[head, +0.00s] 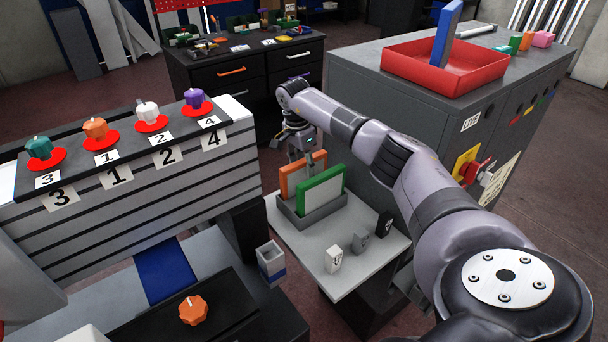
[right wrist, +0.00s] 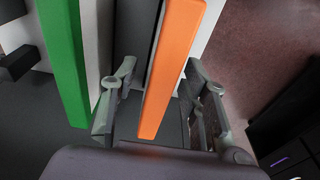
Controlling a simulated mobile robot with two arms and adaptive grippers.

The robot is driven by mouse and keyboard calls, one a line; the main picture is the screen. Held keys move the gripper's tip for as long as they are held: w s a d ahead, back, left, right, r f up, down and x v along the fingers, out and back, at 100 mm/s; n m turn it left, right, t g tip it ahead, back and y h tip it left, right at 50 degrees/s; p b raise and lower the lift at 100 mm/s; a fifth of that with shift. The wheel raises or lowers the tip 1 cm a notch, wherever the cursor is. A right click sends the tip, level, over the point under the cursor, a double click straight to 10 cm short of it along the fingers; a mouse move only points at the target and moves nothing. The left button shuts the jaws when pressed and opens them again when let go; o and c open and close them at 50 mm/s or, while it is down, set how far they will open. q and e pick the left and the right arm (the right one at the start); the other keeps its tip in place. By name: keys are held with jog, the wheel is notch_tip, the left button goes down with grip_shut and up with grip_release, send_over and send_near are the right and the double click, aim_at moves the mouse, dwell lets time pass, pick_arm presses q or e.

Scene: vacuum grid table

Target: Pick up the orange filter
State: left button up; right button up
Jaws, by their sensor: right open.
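The orange filter (head: 288,180) stands upright in a grey holder (head: 318,215) on a small white table, behind the green filter (head: 322,190). My right gripper (head: 301,155) is over the holder, at the top of the orange filter. In the right wrist view, the fingers of my right gripper (right wrist: 158,112) are apart, one on each side of the orange filter (right wrist: 172,70). The left finger is in the gap between it and the green filter (right wrist: 64,60). Neither finger is clearly pressed on the filter. My left gripper is not in view.
Three small blocks (head: 360,245) stand on the white table (head: 345,285) in front of the holder. A grey cabinet with a red tray (head: 450,75) is at the right. A numbered rack (head: 130,195) with several coloured knobs is at the left.

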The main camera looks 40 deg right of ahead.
jog(key=shift+d+f, duration=0.15)
jog(key=shift+f, duration=1.1)
jog(key=shift+c, duration=0.6)
grip_shut()
